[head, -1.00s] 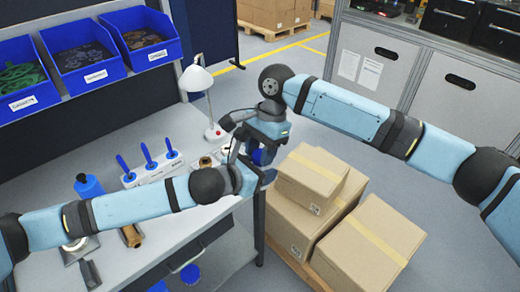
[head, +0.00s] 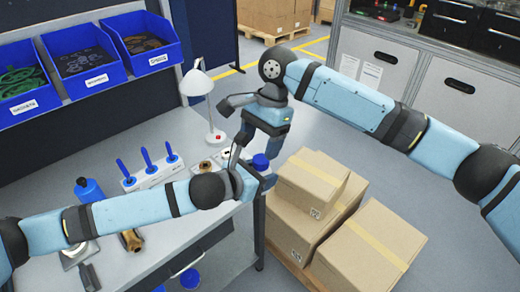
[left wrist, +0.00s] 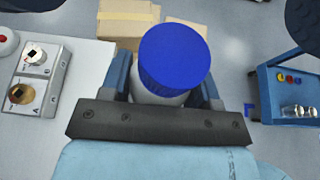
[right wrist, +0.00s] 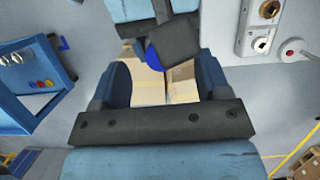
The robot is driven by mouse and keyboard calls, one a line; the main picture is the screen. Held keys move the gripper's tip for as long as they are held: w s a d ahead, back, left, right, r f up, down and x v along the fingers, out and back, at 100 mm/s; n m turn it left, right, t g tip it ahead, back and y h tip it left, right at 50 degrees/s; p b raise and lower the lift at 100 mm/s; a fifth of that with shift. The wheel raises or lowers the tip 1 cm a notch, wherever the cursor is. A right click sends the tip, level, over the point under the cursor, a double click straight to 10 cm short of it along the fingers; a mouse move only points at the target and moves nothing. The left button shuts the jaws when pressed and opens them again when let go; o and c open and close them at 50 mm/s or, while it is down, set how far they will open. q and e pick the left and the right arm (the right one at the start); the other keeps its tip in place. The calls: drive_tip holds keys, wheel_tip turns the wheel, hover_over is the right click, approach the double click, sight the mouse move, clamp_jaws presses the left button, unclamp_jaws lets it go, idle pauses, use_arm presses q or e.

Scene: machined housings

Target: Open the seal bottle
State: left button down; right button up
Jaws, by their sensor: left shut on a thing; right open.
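The seal bottle (left wrist: 160,92) is pale with a wide blue cap (left wrist: 176,58) on top. My left gripper (left wrist: 166,88) is shut on the bottle's body below the cap. In the head view the blue cap (head: 260,161) shows beside the left gripper (head: 254,178), off the bench's right edge. My right gripper (head: 268,130) is open and empty, close above and behind the cap. In the right wrist view the cap (right wrist: 154,58) is partly hidden by my left gripper and lies near the gap between the right fingers (right wrist: 160,80).
Cardboard boxes (head: 365,245) stand just right of the bench, below the grippers. The bench (head: 110,145) carries a lamp (head: 197,84), a rack of blue-handled tools (head: 153,172), a blue bottle (head: 89,190) and small metal parts. Blue bins (head: 90,62) hang at the back.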

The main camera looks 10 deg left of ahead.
sight(261, 159)
wheel_tip(261, 159, up, 7)
drive_tip(key=w+d+t+h, duration=0.1)
drive_tip(key=f, duration=0.7)
drive_tip(key=s+f, duration=0.1)
drive_tip(key=f, duration=0.3)
drive_tip(key=shift+a+f, duration=0.2)
drive_tip(key=shift+a, duration=0.1)
drive_tip(key=shift+c, duration=0.4)
drive_tip(key=c, duration=1)
drive_tip(key=o, duration=1)
drive_tip(key=shift+r, duration=0.1)
drive_tip(key=shift+r, duration=2.2)
